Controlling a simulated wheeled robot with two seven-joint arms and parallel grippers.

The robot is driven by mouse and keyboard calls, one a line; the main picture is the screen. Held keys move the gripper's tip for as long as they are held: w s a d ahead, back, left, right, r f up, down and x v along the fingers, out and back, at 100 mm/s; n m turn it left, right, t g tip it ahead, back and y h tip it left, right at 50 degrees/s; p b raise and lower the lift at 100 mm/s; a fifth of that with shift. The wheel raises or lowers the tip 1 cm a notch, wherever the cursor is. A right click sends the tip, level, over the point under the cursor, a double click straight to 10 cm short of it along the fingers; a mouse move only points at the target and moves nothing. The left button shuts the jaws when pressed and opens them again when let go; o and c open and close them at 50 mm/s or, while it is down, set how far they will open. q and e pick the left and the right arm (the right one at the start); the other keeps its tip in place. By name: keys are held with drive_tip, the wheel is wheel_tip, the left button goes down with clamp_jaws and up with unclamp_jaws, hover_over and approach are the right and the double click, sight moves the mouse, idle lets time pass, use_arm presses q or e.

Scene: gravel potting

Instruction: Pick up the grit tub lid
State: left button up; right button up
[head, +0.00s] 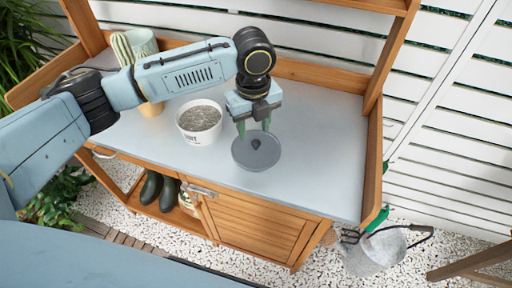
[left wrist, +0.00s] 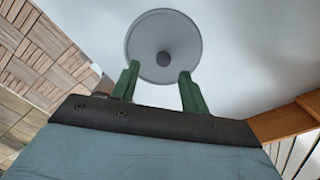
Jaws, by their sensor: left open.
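The grit tub lid (head: 258,154) is a round grey disc with a dark knob in its middle. It lies flat on the bench top, right of the grit tub (head: 200,122), a white tub full of grey grit with no lid on it. My left gripper (head: 254,129) is open above the back part of the lid, with its green fingers pointing down. In the left wrist view the lid (left wrist: 163,48) and its knob show beyond the two spread fingertips (left wrist: 158,75), with nothing between them. My right gripper is out of view.
The grey bench top (head: 320,130) is clear to the right of the lid. A watering can (head: 376,252) is at the bench's right side, lower down.

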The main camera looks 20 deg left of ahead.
sight(256, 142)
use_arm(q)
drive_tip(key=f, duration=0.4)
drive_tip(key=shift+w+d+b, duration=0.15)
drive_tip(key=shift+d+b, duration=0.05)
drive_tip(key=shift+b, duration=0.15)
drive_tip(key=shift+f, duration=0.35)
drive_tip(key=c, duration=0.6)
clamp_jaws()
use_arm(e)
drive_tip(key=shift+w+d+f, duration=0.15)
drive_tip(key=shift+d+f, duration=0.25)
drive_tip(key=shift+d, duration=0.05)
